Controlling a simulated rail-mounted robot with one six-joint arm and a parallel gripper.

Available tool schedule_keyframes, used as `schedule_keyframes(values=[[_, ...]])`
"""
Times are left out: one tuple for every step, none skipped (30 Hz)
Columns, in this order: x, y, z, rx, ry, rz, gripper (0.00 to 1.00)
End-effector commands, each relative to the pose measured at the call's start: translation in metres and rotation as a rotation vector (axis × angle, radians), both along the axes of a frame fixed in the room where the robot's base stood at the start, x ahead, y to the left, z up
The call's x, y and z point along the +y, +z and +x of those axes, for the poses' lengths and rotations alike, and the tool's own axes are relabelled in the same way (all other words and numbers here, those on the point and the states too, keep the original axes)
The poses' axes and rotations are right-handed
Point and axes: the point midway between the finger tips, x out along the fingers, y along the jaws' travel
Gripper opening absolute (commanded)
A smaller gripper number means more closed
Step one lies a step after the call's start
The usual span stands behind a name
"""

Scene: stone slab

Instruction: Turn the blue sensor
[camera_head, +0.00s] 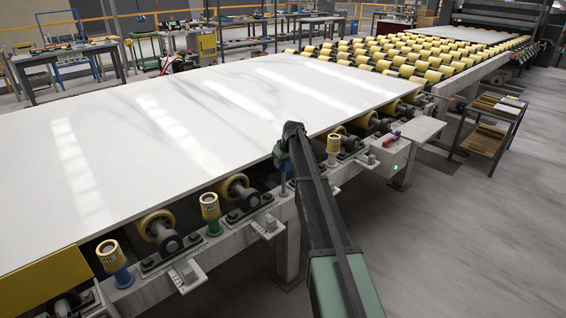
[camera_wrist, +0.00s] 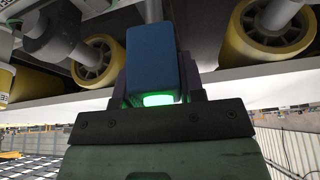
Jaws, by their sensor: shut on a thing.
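The blue sensor (camera_wrist: 152,58) is a blue block with rounded edges in the middle of the wrist view. It looks upright there, and a green glow shows at its lower end. My gripper (camera_wrist: 158,82) is shut on it, with dark jaw parts on both sides. In the head view my arm reaches up to the near edge of the slab, and my gripper (camera_head: 284,160) is beside the conveyor frame. The held sensor is mostly hidden or too small to make out in that view.
A large white stone slab (camera_head: 190,125) lies on the conveyor close to my gripper. Yellow rollers (camera_wrist: 92,62) flank the sensor. Yellow-topped cylinders (camera_head: 210,208) stand along the frame. A white box (camera_head: 392,152) with a green light is to the right.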

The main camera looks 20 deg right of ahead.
Motion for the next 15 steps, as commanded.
schedule_keyframes(values=[[-0.0004, -0.0001, 0.0003, 0.001, 0.043, 0.001, 0.12], [0.0000, -0.0001, 0.0002, 0.001, 0.065, 0.001, 0.12], [0.0004, -0.0002, -0.0002, 0.001, 0.087, 0.001, 0.12], [0.0005, -0.0001, -0.0004, 0.001, 0.095, 0.000, 0.12], [0.0006, -0.0002, -0.0005, 0.001, 0.100, 0.001, 0.12], [0.0007, -0.0002, -0.0006, 0.001, 0.102, 0.000, 0.12], [0.0007, -0.0002, -0.0006, 0.001, 0.101, 0.000, 0.12], [0.0007, -0.0001, -0.0007, 0.001, 0.101, 0.000, 0.12], [0.0007, -0.0002, -0.0007, 0.001, 0.100, 0.001, 0.12], [0.0008, -0.0001, -0.0008, 0.001, 0.100, 0.000, 0.12], [0.0007, -0.0001, -0.0007, 0.001, 0.100, 0.000, 0.12], [0.0007, -0.0001, -0.0007, 0.001, 0.100, 0.000, 0.39], [0.0007, -0.0002, -0.0007, 0.001, 0.099, 0.000, 0.44], [0.0007, -0.0002, -0.0007, 0.001, 0.099, 0.000, 0.48], [0.0007, -0.0002, -0.0007, 0.001, 0.099, 0.000, 0.55]])
